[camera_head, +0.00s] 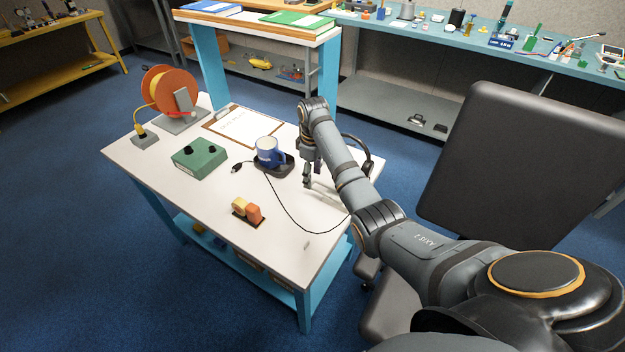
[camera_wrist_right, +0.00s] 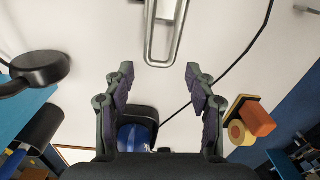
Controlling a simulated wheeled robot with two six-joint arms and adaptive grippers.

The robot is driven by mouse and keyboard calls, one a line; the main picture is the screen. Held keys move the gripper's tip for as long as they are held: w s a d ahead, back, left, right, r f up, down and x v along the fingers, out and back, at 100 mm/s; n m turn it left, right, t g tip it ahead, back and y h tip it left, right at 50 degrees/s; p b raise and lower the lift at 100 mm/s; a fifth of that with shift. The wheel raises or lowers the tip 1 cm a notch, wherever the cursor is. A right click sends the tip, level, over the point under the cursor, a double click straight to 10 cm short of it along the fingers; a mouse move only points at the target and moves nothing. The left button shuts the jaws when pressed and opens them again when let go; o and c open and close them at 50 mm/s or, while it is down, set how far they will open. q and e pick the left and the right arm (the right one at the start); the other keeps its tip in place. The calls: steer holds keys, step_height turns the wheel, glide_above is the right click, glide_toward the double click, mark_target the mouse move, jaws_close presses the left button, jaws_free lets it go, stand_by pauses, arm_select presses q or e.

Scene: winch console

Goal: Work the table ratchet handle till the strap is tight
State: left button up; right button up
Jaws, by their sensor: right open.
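A narrow metal loop, which looks like the handle (camera_wrist_right: 163,45), lies beyond and between my right fingertips in the right wrist view, apart from them. My right gripper (camera_head: 312,180) is open and empty, pointing down over the right part of the white table (camera_head: 180,182). It also shows in the right wrist view (camera_wrist_right: 160,84). An orange reel (camera_head: 158,92) with yellow strap stands on a grey base at the table's far left. The yellow strap (camera_head: 145,106) runs from it to a small grey block (camera_head: 145,140). My left gripper is not in view.
A blue mug (camera_head: 268,152) on a black stand sits left of my right gripper, with a cable nearby. A black chair (camera_head: 520,165) stands to the right.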

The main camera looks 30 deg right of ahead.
steer(key=shift+s+f, duration=0.1)
steer(key=shift+f, duration=0.4)
steer(key=shift+a+f, duration=0.1)
steer(key=shift+f, duration=0.35)
steer(key=shift+c, duration=0.7)
steer(key=c, duration=0.5)
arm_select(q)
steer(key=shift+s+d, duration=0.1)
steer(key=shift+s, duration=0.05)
arm_select(e)
jaws_close()
